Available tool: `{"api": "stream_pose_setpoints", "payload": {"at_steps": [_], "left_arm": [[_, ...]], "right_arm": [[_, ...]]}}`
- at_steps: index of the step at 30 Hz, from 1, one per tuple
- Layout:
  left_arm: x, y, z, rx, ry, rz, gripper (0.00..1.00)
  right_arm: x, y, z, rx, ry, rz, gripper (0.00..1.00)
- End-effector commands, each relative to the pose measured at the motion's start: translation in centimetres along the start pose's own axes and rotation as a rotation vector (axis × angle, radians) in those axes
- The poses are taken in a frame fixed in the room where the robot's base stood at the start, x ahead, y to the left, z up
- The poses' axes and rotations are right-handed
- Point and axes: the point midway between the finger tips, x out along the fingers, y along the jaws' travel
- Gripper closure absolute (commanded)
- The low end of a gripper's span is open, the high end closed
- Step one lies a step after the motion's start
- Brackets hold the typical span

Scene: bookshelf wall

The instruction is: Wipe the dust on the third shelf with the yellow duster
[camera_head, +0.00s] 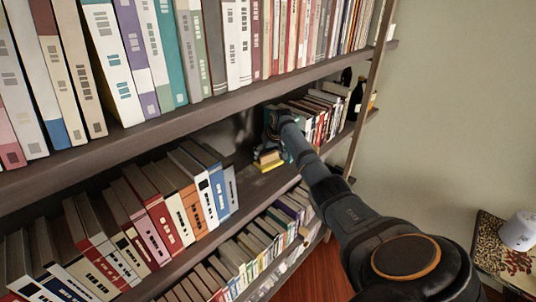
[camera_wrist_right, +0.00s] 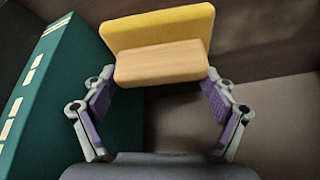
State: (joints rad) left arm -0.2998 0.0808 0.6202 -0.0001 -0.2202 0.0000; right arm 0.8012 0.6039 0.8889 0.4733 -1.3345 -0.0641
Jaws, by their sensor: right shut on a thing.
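The yellow duster (camera_wrist_right: 160,28) fills the top of the right wrist view, with its wooden block handle (camera_wrist_right: 161,63) facing my gripper. My right gripper (camera_wrist_right: 161,85) is shut on the duster's handle, one finger at each side. In the head view my right arm reaches into the shelf (camera_head: 243,178) between the two groups of books, and the yellow duster (camera_head: 268,160) shows low in that gap, near the shelf board. My right gripper there is mostly hidden by the arm. No dust can be made out clearly. My left gripper is not in view.
A green book (camera_wrist_right: 60,85) stands close left of the gripper in the wrist view. Leaning books (camera_head: 150,215) fill the shelf's left part; upright books (camera_head: 318,118) and dark bottles (camera_head: 356,98) stand farther right. A shelf board (camera_head: 190,118) runs above.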

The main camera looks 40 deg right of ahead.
Motion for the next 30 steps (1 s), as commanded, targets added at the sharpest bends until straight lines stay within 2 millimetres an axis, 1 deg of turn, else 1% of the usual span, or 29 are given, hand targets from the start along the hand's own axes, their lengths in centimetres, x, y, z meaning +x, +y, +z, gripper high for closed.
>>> {"api": "stream_pose_setpoints", "payload": {"at_steps": [1,4,8,16,24,30], "left_arm": [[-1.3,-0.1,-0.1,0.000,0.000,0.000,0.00],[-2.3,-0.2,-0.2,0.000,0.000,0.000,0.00],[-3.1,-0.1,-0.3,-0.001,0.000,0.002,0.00],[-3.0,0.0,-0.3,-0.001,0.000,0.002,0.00],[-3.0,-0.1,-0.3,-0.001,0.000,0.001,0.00],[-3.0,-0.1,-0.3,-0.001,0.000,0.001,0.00]], "right_arm": [[-1.0,0.0,-0.4,-0.001,0.006,0.010,0.75],[-1.1,-0.9,0.0,-0.002,0.003,0.007,0.75],[-1.0,-2.1,0.5,-0.001,0.001,0.003,0.75],[-0.6,-2.8,1.0,0.002,-0.002,0.000,0.75],[-0.7,-5.2,2.1,0.000,-0.004,-0.001,0.75],[-0.8,-5.9,2.4,0.002,-0.004,-0.001,0.75]]}}
